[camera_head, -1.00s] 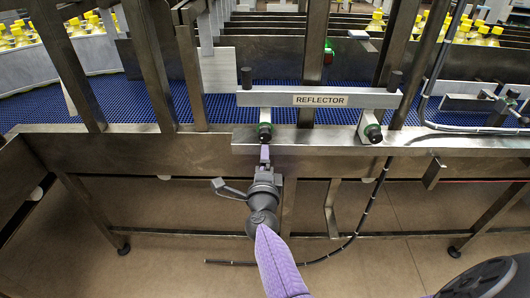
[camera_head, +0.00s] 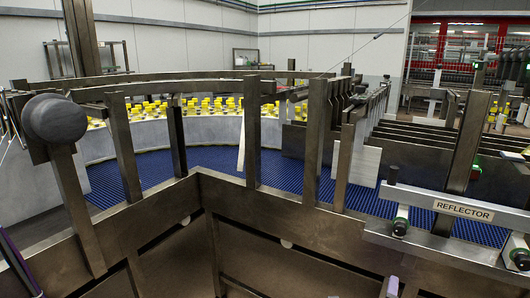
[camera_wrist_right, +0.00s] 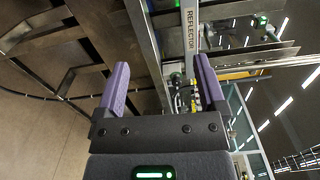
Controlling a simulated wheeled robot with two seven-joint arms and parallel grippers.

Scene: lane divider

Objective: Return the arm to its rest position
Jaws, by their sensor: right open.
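My right gripper (camera_wrist_right: 161,68) is open, with its two purple fingers wide apart and nothing between them in the right wrist view. In the head view only a small purple tip of it (camera_head: 392,287) shows at the bottom edge, below and left of the REFLECTOR bar (camera_head: 460,208). The gripper is apart from that bar. The bar and its label also show beyond the fingers in the right wrist view (camera_wrist_right: 190,30). The rest of the right arm is hidden below the head view.
A steel conveyor frame (camera_head: 253,130) with upright posts borders a curved blue belt (camera_head: 215,165). Several yellow-capped bottles (camera_head: 190,107) stand behind it. Lane divider plates (camera_head: 410,140) are at right. A dark round knob (camera_head: 54,118) on a post stands at left. Floor shows below the frame.

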